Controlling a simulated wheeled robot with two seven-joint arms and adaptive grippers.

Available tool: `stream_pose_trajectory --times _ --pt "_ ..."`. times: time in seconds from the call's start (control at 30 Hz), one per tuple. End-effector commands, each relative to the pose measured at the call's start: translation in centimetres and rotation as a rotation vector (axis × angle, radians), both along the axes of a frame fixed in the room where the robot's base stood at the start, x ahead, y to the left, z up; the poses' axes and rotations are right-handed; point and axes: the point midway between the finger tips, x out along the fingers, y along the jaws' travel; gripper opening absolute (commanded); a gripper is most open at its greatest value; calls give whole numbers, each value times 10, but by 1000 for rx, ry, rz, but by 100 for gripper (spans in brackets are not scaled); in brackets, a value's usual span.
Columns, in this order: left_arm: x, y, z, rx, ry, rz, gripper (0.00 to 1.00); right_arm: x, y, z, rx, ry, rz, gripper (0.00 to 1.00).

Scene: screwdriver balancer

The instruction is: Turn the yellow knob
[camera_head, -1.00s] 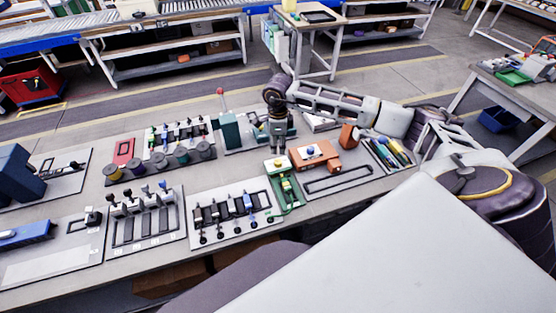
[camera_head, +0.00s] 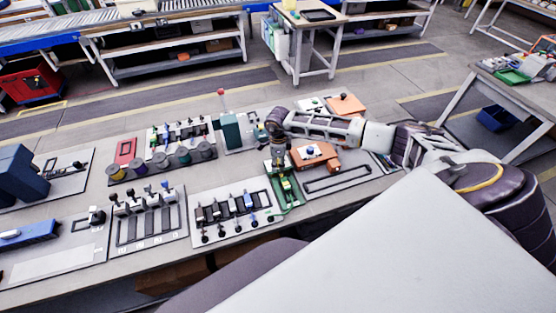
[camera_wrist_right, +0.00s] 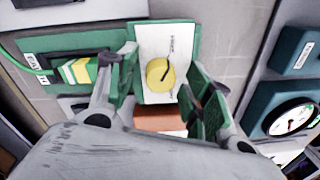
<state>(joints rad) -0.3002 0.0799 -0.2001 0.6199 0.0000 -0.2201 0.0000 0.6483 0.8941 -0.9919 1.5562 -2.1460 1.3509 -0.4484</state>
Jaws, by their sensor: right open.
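The yellow knob (camera_wrist_right: 160,74) is a round disc with a dark pointer line, on a white plate (camera_wrist_right: 166,42) in the right wrist view. The plate sits on a green panel. In the head view my right gripper (camera_head: 279,162) hangs over the far end of the green device (camera_head: 285,190) and hides the knob. In the wrist view its two green-padded fingers stand apart, one on each side of the knob. I see no finger touching it, and I cannot tell how far above it they are. My left gripper is not in view.
An orange block (camera_head: 318,158) with a blue-and-white button stands just right of the gripper. A row of black-and-blue switches (camera_head: 232,208) lies to the left. A teal box (camera_head: 231,130) stands behind. A gauge (camera_wrist_right: 293,117) shows at the right of the wrist view.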

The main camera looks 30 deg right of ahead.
Motion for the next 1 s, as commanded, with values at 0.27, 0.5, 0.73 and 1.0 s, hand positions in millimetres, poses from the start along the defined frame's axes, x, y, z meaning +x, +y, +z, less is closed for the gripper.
stream_pose_trajectory --times 0.27,0.5,0.73,1.0 --pt "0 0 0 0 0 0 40 0 0 -1 0 0 0 51" --pt "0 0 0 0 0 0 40 0 0 -1 0 -1 -1 25" --pt "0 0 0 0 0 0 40 0 0 -1 0 -1 -1 4" --pt "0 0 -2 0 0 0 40 0 0 -1 0 -1 -26 4"
